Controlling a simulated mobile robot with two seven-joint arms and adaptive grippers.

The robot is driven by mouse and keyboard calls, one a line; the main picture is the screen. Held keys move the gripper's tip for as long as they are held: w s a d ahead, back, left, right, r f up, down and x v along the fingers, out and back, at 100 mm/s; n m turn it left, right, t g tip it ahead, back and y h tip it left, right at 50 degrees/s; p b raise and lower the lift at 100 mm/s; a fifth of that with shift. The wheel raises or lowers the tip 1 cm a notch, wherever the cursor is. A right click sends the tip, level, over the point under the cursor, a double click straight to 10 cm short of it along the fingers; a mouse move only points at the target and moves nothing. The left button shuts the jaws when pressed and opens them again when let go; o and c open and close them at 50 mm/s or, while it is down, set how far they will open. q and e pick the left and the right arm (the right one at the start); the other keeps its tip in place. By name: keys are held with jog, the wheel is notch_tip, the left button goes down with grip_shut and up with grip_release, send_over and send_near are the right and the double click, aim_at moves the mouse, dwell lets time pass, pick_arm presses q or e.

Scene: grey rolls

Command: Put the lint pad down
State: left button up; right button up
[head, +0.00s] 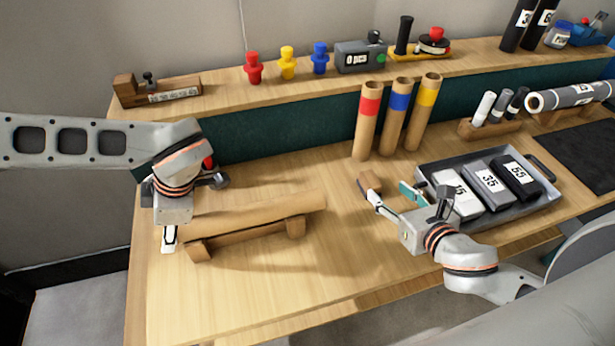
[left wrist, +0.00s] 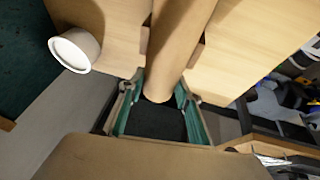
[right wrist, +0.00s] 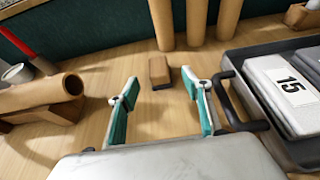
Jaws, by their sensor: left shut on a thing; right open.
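A small brown block with a darker side, which looks like the lint pad (head: 371,181), stands on the table; it also shows in the right wrist view (right wrist: 159,70). My right gripper (head: 386,192) is open, and its fingertips are just short of the pad, with nothing between them. My left gripper (head: 170,236) is at the left end of a plain cardboard tube (head: 255,213) that lies on a wooden cradle (head: 245,239). In the left wrist view its fingers (left wrist: 159,103) are on either side of the tube's end, shut on it.
A grey tray (head: 508,213) with numbered packs is right of my right gripper. Three upright tubes with red, blue and yellow bands (head: 394,118) stand behind the pad. A raised shelf (head: 215,98) runs along the back. The front middle of the table (head: 300,270) is clear.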

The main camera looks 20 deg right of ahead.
aim_at(376, 188)
jog(key=x, duration=1)
jog(key=shift+s+a+f, duration=0.1)
jog(key=shift+a+f, duration=0.1)
jog(key=shift+a, duration=0.05)
jog(key=c, duration=1.3)
jog(key=shift+c, duration=0.2)
jog(key=shift+r, duration=0.1)
notch_tip(376, 188, up, 10)
jog(key=shift+f, duration=0.1)
jog(key=shift+s+r, duration=0.2)
jog(key=shift+s, duration=1.4)
notch_tip(376, 188, down, 10)
jog(key=shift+f, duration=0.1)
